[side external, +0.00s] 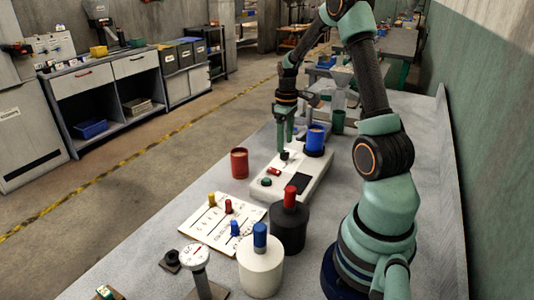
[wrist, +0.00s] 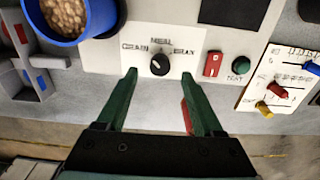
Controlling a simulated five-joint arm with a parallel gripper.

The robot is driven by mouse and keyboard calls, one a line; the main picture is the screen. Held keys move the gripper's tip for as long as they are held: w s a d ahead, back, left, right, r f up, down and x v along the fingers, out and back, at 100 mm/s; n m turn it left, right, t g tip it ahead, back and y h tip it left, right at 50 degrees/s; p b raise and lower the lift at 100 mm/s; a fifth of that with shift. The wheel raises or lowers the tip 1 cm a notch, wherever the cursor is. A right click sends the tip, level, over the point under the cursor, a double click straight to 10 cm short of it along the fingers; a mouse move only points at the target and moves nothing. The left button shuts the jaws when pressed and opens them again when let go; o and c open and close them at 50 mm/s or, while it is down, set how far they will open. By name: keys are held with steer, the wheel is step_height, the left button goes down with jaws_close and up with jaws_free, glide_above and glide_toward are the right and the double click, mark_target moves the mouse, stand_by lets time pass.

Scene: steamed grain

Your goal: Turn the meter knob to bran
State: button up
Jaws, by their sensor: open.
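The meter (side external: 295,198) is a pale box on the table with a small black knob (wrist: 160,64) on its top. In the wrist view, labels reading GRAIN, MEAL and BRAN stand left of, above and right of the knob. A white mark shows on the knob's left part; its exact direction is hard to tell. My gripper (side external: 284,142) points down over the knob (side external: 284,155). In the wrist view, its green fingers (wrist: 160,74) are open, one on each side of the knob, apart from it.
A blue cup of grain (wrist: 75,17) stands on the meter beside the knob. A red can (side external: 239,162) stands near the meter. Black (side external: 289,232) and white (side external: 260,272) cylinders stand in front.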

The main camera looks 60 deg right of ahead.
mark_target(285, 152)
steer(key=shift+f, duration=1.75)
jaws_close()
